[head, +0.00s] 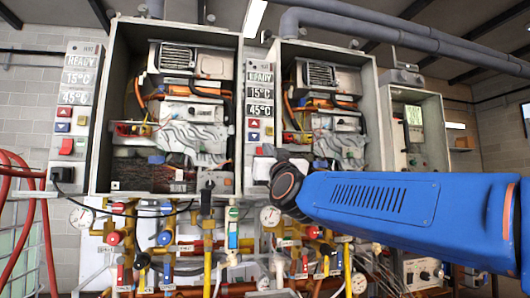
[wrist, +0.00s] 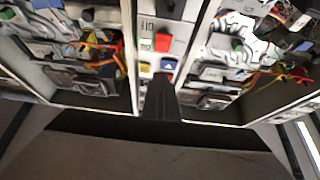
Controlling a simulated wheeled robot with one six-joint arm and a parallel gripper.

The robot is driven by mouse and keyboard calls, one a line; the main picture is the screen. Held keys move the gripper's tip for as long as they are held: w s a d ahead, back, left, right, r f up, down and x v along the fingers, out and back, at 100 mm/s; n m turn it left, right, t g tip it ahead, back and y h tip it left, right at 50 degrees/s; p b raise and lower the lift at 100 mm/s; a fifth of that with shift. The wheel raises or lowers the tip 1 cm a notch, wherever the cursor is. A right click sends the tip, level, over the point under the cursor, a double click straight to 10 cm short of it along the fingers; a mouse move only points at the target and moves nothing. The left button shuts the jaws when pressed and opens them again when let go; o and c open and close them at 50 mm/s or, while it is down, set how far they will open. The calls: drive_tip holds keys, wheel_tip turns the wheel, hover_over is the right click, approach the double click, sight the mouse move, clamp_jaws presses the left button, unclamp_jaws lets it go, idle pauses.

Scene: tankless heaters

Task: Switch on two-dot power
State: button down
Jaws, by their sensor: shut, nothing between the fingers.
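Two control panels show in the head view, the left panel (head: 76,95) on the left heater's left side and the middle panel (head: 260,95) between the two open heaters. The left panel has a red rocker switch (head: 66,146) below its arrow buttons. The middle panel's lower part is partly hidden by my arm. I cannot make out any dot marks.
The open left heater (head: 170,100) and right heater (head: 325,90) flank the middle panel. Pipes, valves and gauges (head: 270,216) crowd the space below. A red hose (head: 40,215) hangs at the far left. A smaller cabinet (head: 418,130) stands at right.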

drive_tip(key=s+d, duration=0.2)
drive_tip(key=s, duration=0.5)
idle(0.5)
drive_tip(key=s+d+f+g+h, duration=0.1)
drive_tip(key=s+d+f+g, duration=0.2)
drive_tip(key=f, duration=0.8)
drive_tip(key=s+d+f+n+g, duration=0.15)
drive_tip(key=d+f+g, duration=0.35)
drive_tip(key=f, duration=0.6)
drive_tip(key=s+d+f+g+h, duration=0.1)
drive_tip(key=s+d+f+g, duration=0.3)
drive_tip(key=f, duration=0.7)
drive_tip(key=s+d+f+m+g+h, duration=0.1)
drive_tip(key=s+d+f+g, duration=0.1)
drive_tip(key=s+d+f, duration=0.3)
drive_tip(key=s+d+f+m+g+h, duration=0.2)
drive_tip(key=s+d+f, duration=0.3)
drive_tip(key=s+f, duration=0.4)
drive_tip(key=s+d+f+m+g+h, duration=0.1)
drive_tip(key=s+d+f, duration=0.5)
drive_tip(key=f, duration=0.8)
drive_tip(key=shift+s+f+m+g+h, duration=0.3)
drive_tip(key=shift+s+f+m+g, duration=0.05)
drive_tip(key=shift+s+g, duration=0.3)
